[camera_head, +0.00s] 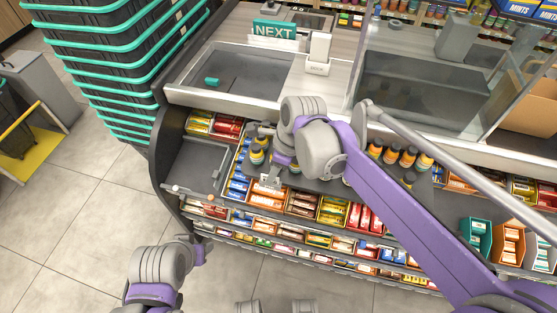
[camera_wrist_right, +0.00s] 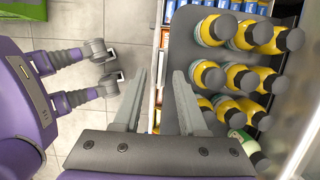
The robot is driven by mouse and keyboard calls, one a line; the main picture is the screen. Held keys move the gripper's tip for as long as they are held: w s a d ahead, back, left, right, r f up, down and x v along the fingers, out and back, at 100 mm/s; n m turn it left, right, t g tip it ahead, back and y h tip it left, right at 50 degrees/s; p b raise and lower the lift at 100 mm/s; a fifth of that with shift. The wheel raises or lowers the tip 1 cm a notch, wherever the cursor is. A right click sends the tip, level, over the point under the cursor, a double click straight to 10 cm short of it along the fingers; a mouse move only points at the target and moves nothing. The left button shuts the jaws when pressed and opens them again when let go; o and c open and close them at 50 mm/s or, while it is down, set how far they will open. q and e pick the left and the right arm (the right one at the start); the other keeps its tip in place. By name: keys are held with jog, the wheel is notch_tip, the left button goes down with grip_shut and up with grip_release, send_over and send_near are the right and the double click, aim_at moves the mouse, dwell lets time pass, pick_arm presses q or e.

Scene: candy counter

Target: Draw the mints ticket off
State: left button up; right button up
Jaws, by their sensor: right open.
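My right gripper (camera_head: 269,181) is over the front edge of the candy shelves, left of the counter's middle. In the right wrist view its two fingers (camera_wrist_right: 160,78) are apart with nothing between them. The shelf edge and coloured packs show beyond the fingers. I cannot make out the mints ticket for certain; the right gripper and arm cover part of the shelf front. Blue boxes lettered MINTS (camera_head: 520,8) stand at the far upper right. My left gripper (camera_head: 197,252) is low at the left, in front of the shelves; its fingers are unclear.
Several yellow bottles with dark caps (camera_wrist_right: 235,78) stand on a dark tray close to the right gripper. They also show in the head view (camera_head: 391,155). A NEXT sign (camera_head: 274,31) stands on the counter. Stacked baskets (camera_head: 125,75) are left; the floor before them is clear.

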jog(key=shift+x, duration=1.2)
grip_shut()
